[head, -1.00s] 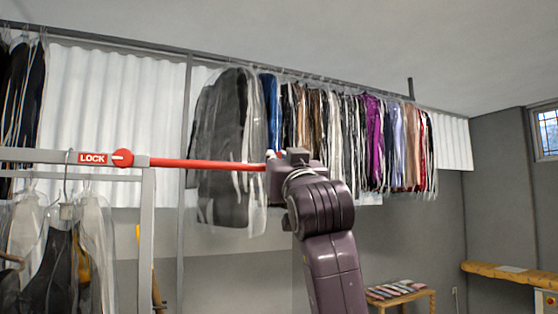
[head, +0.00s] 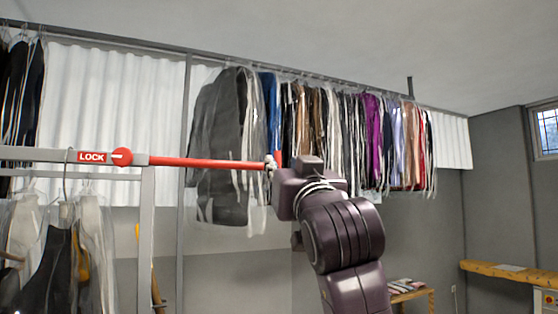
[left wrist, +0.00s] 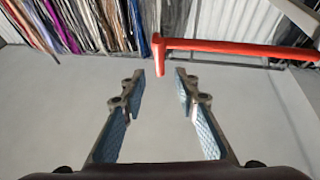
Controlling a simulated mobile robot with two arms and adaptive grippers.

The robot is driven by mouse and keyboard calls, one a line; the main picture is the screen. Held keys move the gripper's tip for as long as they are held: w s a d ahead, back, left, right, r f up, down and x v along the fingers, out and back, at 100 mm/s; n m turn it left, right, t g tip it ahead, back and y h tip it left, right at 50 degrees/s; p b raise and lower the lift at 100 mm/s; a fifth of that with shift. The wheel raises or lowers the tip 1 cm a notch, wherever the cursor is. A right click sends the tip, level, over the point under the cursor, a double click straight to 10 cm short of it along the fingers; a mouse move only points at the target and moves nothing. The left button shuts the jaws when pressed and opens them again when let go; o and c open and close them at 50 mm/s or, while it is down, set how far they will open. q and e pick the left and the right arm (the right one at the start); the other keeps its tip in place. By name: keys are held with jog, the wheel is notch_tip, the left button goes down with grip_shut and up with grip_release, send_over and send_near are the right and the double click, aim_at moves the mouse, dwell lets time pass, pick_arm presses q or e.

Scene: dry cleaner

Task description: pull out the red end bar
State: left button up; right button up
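The red end bar (head: 205,163) sticks out level to the right from a grey rack frame (head: 147,230), beside a round red knob (head: 122,157) and a LOCK label (head: 91,158). Its far end has a short crosspiece, partly hidden by my gripper in the head view. In the left wrist view the bar (left wrist: 235,47) comes in from the right, and its crosspiece (left wrist: 158,55) shows between my fingertips. My left gripper (left wrist: 160,75) is open, its two fingers apart with nothing clamped. In the head view the left gripper (head: 271,166) is at the bar's end, mostly hidden behind its own wrist. My right gripper is not in view.
Bagged garments (head: 50,260) hang on the rack at left. A long row of clothes (head: 330,125) hangs from a ceiling rail behind the bar. A small wooden table (head: 412,294) and a wooden counter (head: 505,273) stand at right.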

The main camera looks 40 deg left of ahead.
pick_arm(q)
jog(key=v, duration=0.5)
jog(key=shift+s+d+f, duration=0.1)
jog(key=shift+d, duration=0.1)
